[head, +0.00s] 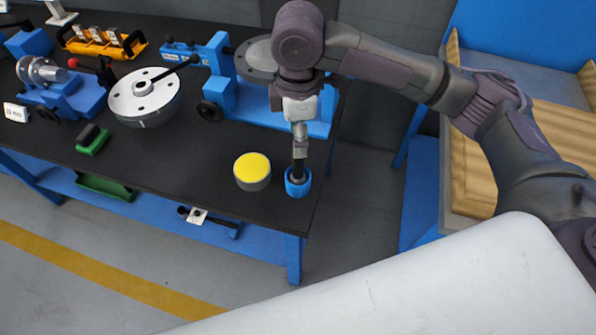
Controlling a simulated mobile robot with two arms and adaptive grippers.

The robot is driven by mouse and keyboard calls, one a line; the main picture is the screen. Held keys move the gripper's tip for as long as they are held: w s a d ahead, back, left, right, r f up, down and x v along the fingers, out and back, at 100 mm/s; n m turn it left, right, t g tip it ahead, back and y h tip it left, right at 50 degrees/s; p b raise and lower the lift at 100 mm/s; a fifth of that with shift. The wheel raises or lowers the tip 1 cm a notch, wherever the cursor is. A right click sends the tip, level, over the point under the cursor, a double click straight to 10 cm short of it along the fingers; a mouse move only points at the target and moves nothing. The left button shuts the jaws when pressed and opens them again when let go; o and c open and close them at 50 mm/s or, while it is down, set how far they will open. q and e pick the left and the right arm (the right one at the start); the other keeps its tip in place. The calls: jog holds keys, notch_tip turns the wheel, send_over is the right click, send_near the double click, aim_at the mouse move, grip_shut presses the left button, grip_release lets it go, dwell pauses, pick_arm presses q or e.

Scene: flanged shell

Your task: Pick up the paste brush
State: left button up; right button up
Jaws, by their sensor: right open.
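A dark upright handle, which looks like the paste brush (298,172), stands in a small blue cup (297,189) near the front right corner of the black bench. My right gripper (300,150) points straight down directly above the cup, with its fingers at the upper part of the handle. The gripper is open; whether its fingers touch the handle is too small to tell. The brush's lower end is hidden inside the cup. My left gripper is not in the head view.
A round tin with a yellow top (252,168) stands close left of the cup. Further left are a grey flanged disc (144,98) and a green-based block (92,139). A blue fixture (222,85) stands behind. The bench front between block and tin is clear.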

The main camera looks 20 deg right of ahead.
aim_at(298, 160)
notch_tip(298, 160, down, 8)
jog(key=shift+f+p, duration=0.2)
jog(key=shift+p, duration=0.15)
grip_shut()
